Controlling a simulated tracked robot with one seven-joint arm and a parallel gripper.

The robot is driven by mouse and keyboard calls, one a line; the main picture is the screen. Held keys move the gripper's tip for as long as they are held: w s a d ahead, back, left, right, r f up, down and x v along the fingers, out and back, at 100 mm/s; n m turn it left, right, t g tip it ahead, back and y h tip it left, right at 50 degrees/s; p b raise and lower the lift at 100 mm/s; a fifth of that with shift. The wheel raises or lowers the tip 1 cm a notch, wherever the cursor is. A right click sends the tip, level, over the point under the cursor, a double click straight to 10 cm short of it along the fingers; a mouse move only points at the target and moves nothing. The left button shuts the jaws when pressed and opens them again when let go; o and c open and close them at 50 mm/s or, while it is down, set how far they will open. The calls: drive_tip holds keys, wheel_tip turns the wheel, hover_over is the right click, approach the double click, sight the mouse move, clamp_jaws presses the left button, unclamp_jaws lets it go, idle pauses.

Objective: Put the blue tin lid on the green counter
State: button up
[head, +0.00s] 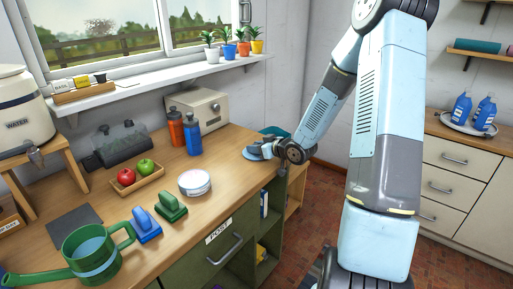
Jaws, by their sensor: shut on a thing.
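The blue tin lid (255,153) is a flat round disc near the right end of the green counter (232,150). The counter has a wooden top and a dark green front. My gripper (273,149) reaches in from the right and is shut on the lid's right edge. The lid looks roughly level and is at or just above the counter top; I cannot tell whether it touches. The gripper's fingertips are small and partly hidden.
A white round tin (195,182), a blue bottle (193,136) and a beige metal box (203,109) stand left of the lid. A green watering can (92,255), brushes and a fruit tray (137,181) are further left. Bare wood lies between the tin and the lid.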

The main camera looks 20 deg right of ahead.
drive_tip(key=shift+a, duration=0.1)
drive_tip(key=o, duration=1)
drive_tip(key=shift+o, duration=0.2)
